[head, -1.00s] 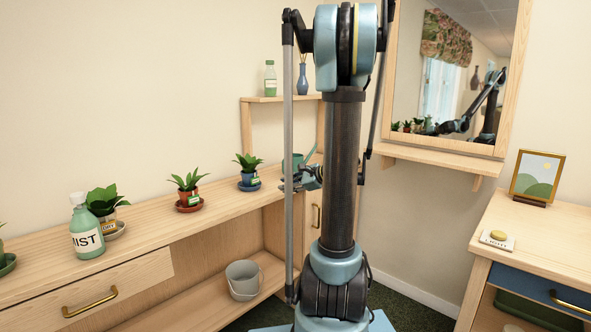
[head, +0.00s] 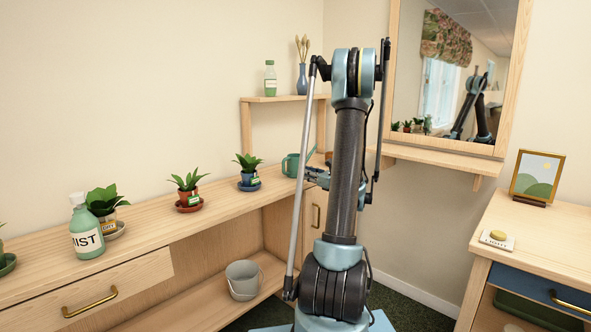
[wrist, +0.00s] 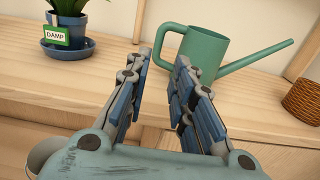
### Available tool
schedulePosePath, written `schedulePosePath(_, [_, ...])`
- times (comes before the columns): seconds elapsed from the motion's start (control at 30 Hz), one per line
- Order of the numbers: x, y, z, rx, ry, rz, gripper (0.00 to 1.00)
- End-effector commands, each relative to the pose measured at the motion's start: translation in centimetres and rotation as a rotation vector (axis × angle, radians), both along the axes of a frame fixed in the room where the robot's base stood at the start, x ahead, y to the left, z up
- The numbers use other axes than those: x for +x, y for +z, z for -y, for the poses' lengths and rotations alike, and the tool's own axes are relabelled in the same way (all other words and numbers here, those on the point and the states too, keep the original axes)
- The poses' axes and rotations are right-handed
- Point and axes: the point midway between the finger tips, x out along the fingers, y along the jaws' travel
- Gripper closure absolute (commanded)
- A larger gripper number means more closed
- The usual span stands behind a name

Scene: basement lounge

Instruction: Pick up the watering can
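The green watering can (head: 292,164) stands upright on the wooden counter in the head view, left of my arm and partly hidden by it. In the wrist view the watering can (wrist: 203,52) shows its handle on the left and its long spout rising to the right. My gripper (wrist: 163,65) is open and empty, its two blue-padded fingers spread apart, in front of the can. The right finger overlaps the can's lower body in the picture; I cannot tell whether it touches. In the head view my gripper (head: 316,176) is small beside my arm.
A potted plant tagged DAMP on a blue saucer (wrist: 68,50) stands left of the can. A woven basket (wrist: 303,98) stands right of it. The wooden counter (head: 215,201) holds more plants and a mist bottle (head: 86,230). A grey bucket (head: 243,280) sits on the lower shelf.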

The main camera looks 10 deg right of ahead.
Motion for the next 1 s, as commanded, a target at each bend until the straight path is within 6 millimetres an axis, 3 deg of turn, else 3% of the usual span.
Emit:
schedulePosePath(0.4, [5.9,0.0,-4.4,-0.002,0.003,0.000,0.77])
schedulePosePath(0.77, [7.7,-0.1,-5.7,-0.002,0.001,0.000,0.77])
schedulePosePath(1.0, [9.8,-0.5,-7.6,-0.002,0.002,0.000,0.77])
